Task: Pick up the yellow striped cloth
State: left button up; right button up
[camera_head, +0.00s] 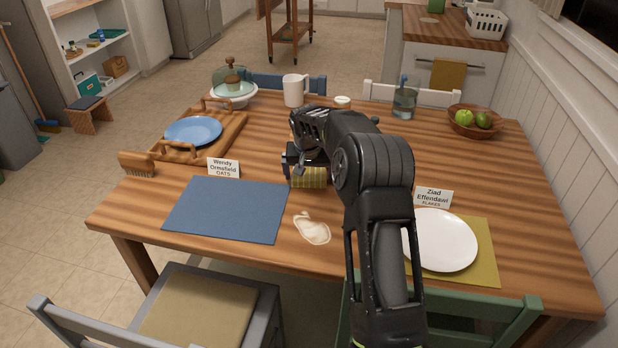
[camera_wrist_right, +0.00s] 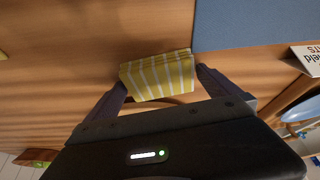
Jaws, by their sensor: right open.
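The yellow striped cloth (camera_head: 309,178) lies folded on the wooden table, right of the blue placemat. In the right wrist view the cloth (camera_wrist_right: 160,75) sits between the two fingertips of my right gripper (camera_wrist_right: 160,82). My right gripper (camera_head: 300,168) is open, with one finger on each side of the cloth. I cannot tell whether the fingers touch it. In the head view my right arm hides part of the table and possibly part of the cloth. My left gripper is not in view.
A white plate (camera_head: 440,240) is at the right. A wooden tray with a blue plate (camera_head: 193,131), a white mug (camera_head: 294,90), a glass (camera_head: 404,102) and a fruit bowl (camera_head: 474,122) stand farther back.

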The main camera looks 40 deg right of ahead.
aim_at(309, 175)
jog(key=shift+c, duration=0.2)
jog(key=c, duration=1)
jog(key=shift+c, duration=0.3)
jog(key=shift+r, duration=0.1)
notch_tip(309, 175, up, 10)
